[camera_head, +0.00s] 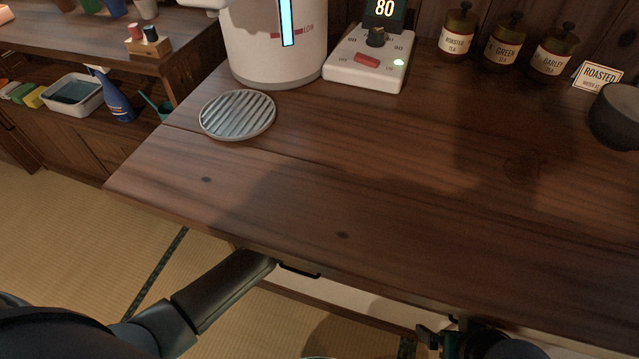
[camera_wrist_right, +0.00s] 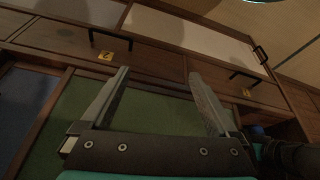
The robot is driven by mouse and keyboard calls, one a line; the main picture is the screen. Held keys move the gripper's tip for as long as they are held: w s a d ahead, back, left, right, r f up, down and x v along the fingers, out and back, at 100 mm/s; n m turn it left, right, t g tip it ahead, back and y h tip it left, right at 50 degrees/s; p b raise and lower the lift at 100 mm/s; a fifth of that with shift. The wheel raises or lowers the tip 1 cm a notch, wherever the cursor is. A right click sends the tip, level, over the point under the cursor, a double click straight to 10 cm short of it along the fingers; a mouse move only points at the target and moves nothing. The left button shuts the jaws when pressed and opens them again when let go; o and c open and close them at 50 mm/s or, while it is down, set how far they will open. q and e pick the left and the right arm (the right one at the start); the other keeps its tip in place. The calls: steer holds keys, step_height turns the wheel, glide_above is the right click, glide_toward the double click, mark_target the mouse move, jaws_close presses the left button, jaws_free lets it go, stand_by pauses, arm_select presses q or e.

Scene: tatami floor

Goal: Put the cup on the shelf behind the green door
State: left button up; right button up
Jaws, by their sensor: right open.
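A pale curved rim (camera_head: 320,357) shows at the bottom edge of the head view, too cut off to identify. In the right wrist view a green panel (camera_wrist_right: 150,112) in a wooden frame fills the lower middle, behind my right gripper (camera_wrist_right: 160,78). That gripper is open, its two fingers wide apart with nothing between them. It also shows, partly cut off, at the bottom of the head view (camera_head: 440,338). My left arm reaches under the counter edge in the head view, and its gripper is hidden.
The wooden counter (camera_head: 400,190) is clear in front. A round metal grate (camera_head: 238,114), a white kettle-like tank (camera_head: 275,50), a control box (camera_head: 370,60) and tea jars (camera_head: 503,45) stand behind. Drawers with dark handles (camera_wrist_right: 110,43) lie above the green panel. A blue panel (camera_wrist_right: 25,105) is at left.

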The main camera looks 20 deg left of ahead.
arm_select(q)
steer(key=w, duration=0.2)
steer(key=shift+w+d, duration=0.1)
steer(key=shift+w, duration=0.25)
steer(key=shift+f+b, duration=0.4)
steer(key=shift+b, duration=0.15)
step_height(320, 180, down, 2)
steer(key=shift+f+b, duration=0.1)
steer(key=shift+b, duration=0.85)
steer(key=shift+f+b, duration=0.3)
arm_select(e)
steer(key=w+a+r+t+y, duration=0.1)
steer(key=w+a+t+y, duration=0.1)
steer(key=w+a+t, duration=0.2)
steer(key=shift+w+a+r+n+t+y, duration=0.3)
steer(key=shift+a+t, duration=0.3)
steer(key=shift+a, duration=0.25)
arm_select(q)
steer(key=shift+f, duration=0.15)
steer(key=o, duration=1.6)
steer(key=shift+c, duration=0.2)
arm_select(e)
steer(key=shift+w+a, duration=0.1)
steer(key=shift+a, duration=0.05)
